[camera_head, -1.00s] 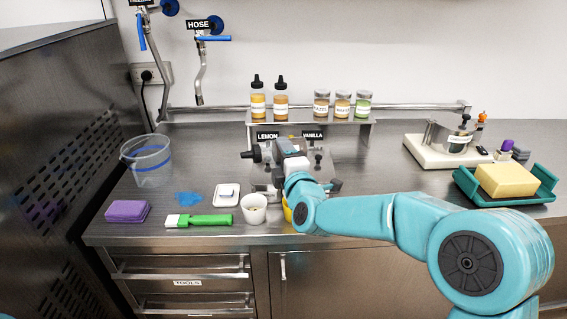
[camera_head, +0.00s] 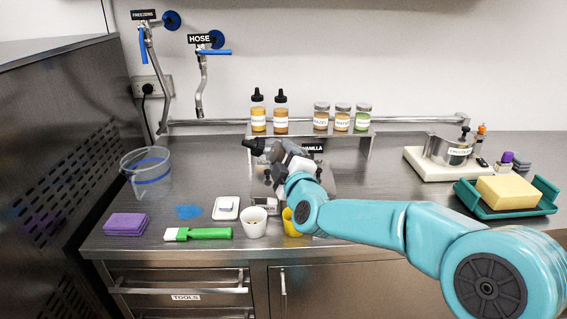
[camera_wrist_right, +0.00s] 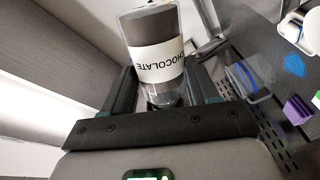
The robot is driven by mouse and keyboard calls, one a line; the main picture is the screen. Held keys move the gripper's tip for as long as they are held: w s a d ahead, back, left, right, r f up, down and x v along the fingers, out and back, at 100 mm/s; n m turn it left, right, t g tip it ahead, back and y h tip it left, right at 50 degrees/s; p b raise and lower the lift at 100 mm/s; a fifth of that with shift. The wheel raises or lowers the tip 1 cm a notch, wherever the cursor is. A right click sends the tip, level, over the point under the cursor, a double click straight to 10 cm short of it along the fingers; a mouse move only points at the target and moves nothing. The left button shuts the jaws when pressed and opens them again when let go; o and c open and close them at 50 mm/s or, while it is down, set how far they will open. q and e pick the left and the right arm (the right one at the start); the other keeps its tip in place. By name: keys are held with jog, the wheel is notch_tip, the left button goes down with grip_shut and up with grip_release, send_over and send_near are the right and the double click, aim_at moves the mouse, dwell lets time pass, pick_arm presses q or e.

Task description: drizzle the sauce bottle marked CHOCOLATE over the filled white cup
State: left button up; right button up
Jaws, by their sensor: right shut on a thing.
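My right gripper (camera_head: 284,156) is shut on the chocolate sauce bottle (camera_head: 257,147), which is tilted on its side, its dark end pointing left, above the counter. In the right wrist view the bottle (camera_wrist_right: 155,55) shows a white CHOCOLATE label between the fingers (camera_wrist_right: 158,88). The white cup (camera_head: 254,224) stands upright near the counter's front edge, in front of the held bottle and apart from it. Small bits of its contents show at the rim. My left gripper is not in view.
A yellow cup (camera_head: 291,224) stands just right of the white cup, partly behind my arm. A green-handled spatula (camera_head: 198,234), white dish (camera_head: 226,209) and purple sponge (camera_head: 126,224) lie left. A shelf (camera_head: 350,128) with bottles and jars stands behind. A teal tray (camera_head: 507,211) is right.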

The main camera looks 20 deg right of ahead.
jog(key=shift+r, duration=0.1)
jog(key=shift+r+m, duration=0.6)
jog(key=shift+m, duration=0.55)
jog(key=shift+r+m, duration=0.6)
jog(key=shift+m, duration=0.55)
notch_tip(320, 180, up, 2)
jog(key=m+b, duration=0.3)
jog(key=m, duration=0.5)
jog(key=s+a+p, duration=0.1)
jog(key=s+a, duration=0.3)
jog(key=s, duration=1)
jog(key=shift+s, duration=0.25)
